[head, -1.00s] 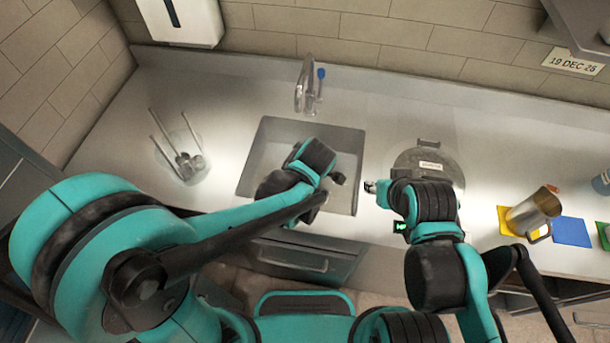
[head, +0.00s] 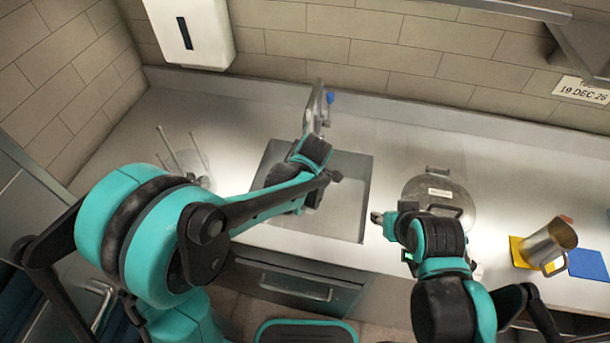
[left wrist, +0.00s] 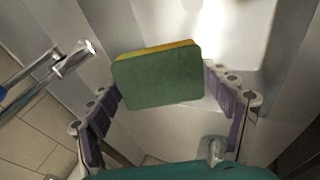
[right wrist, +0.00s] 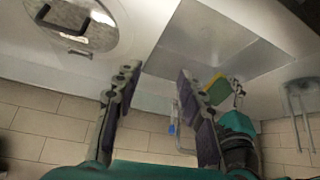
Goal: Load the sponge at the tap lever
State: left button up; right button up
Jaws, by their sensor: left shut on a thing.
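A green sponge with a yellow side (left wrist: 158,82) is held between the fingers of my left gripper (left wrist: 163,80), over the sink. It also shows in the right wrist view (right wrist: 216,82). In the head view my left wrist hides the sponge and fingers. The metal tap (head: 316,108) stands behind the sink, just beyond my left wrist, with a blue-tipped lever (head: 331,97) on its right. In the left wrist view the tap spout (left wrist: 72,62) is left of the sponge, apart from it. My right gripper (right wrist: 157,72) is open and empty, right of the sink.
The sink basin (head: 350,205) lies below my left arm. A round lidded metal container (head: 455,190) stands on the counter beyond my right wrist. A metal jug (head: 548,243) is at the right by a blue mat (head: 588,264). A utensil holder (head: 200,168) stands at the left.

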aim_at(331, 95)
jog(key=shift+o, duration=0.3)
jog(key=w+a+r+n+g+y, duration=0.1)
jog(key=w+r+n, duration=0.1)
jog(key=w+r, duration=0.35)
jog(key=w+a+r+n+g, duration=0.1)
jog(key=w+r, duration=0.1)
jog(key=w, duration=0.6)
jog(key=w+a+n, duration=0.1)
jog(key=w+a, duration=0.2)
jog(key=w, duration=0.5)
jog(key=w+a+f+n+g+y, duration=0.1)
jog(key=w+a, duration=0.1)
jog(key=w, duration=0.7)
jog(key=w+a+f+n, duration=0.1)
jog(key=w+a, duration=0.2)
jog(key=w, duration=0.6)
jog(key=shift+a+n+g, duration=0.3)
jog(key=shift+a+n, duration=0.05)
jog(key=shift+n, duration=0.05)
jog(key=x, duration=0.3)
jog(key=shift+w+a+f, duration=0.2)
jog(key=shift+w+f, duration=0.05)
jog(key=shift+w+a+f, duration=0.15)
jog(key=shift+f, duration=0.45)
grip_shut()
